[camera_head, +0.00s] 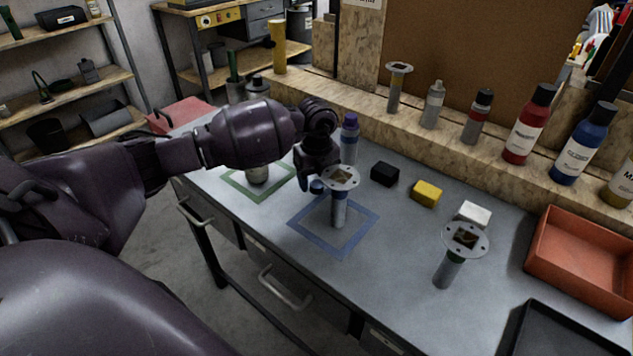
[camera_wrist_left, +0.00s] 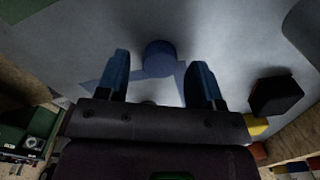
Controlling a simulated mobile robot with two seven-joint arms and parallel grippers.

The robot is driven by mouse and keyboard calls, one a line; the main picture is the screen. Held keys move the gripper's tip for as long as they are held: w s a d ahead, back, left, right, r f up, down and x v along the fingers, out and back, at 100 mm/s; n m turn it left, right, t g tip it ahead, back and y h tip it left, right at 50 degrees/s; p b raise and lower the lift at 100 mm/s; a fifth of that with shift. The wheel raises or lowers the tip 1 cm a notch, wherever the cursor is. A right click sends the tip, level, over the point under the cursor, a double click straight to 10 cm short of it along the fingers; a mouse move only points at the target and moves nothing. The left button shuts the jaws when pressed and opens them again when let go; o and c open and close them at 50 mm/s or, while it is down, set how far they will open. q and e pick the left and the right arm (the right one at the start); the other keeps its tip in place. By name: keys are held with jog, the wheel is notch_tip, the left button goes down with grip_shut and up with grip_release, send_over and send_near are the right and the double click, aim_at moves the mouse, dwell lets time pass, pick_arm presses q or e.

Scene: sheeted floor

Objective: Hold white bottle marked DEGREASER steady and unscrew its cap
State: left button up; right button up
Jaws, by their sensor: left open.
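A pale bottle with a purple-blue cap (camera_head: 349,138) stands upright behind my left gripper; its label is not legible, so I cannot tell if it reads DEGREASER. A whitish container base (camera_head: 257,174) stands in the green outline, its top hidden by my left arm. My left gripper (camera_head: 311,184) is low over the table, near the back-left corner of the blue outline. In the left wrist view its blue fingers (camera_wrist_left: 158,82) are apart. My right gripper is out of view.
A flanged post (camera_head: 338,210) stands in the blue square outline (camera_head: 361,238), close to my gripper. Another flanged post (camera_head: 448,272) stands at right. Black (camera_head: 384,174), yellow (camera_head: 426,194) and white (camera_head: 473,213) blocks lie behind. A red bin (camera_head: 578,287) is far right.

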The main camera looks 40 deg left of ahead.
aim_at(317, 184)
pick_arm(q)
notch_tip(317, 184, up, 11)
jog(key=p, duration=0.1)
jog(key=shift+f, duration=0.1)
dwell(0.3)
